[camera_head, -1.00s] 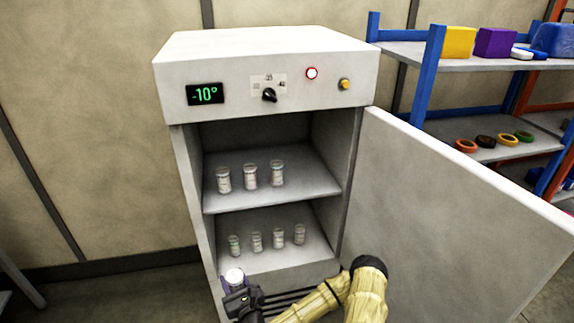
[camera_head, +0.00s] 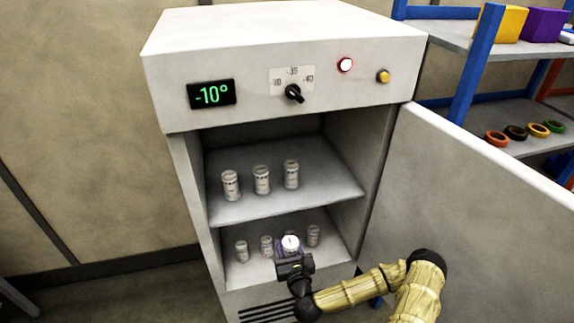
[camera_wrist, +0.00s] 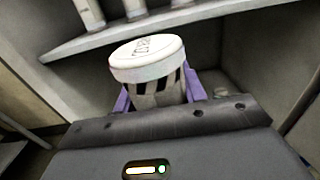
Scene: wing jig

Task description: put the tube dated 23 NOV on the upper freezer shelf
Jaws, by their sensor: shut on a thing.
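My gripper (camera_head: 291,250) is shut on a white-capped tube (camera_head: 290,242), held upright in front of the lower compartment of the open freezer. In the wrist view the held tube (camera_wrist: 148,62) has a white lid with dark lettering that I cannot read, and purple fingers (camera_wrist: 194,88) flank it. The upper freezer shelf (camera_head: 325,188) carries three white-capped tubes (camera_head: 262,180) in a row, with bare shelf to their right and in front. The lower shelf (camera_head: 237,274) holds several tubes (camera_head: 242,251), partly hidden by my gripper. No tube's date is legible.
The freezer (camera_head: 280,50) shows -10° and has a dial and a lit red light. Its door (camera_head: 480,210) stands open on the right. A blue-framed rack (camera_head: 465,75) with coloured blocks and rings stands behind the door.

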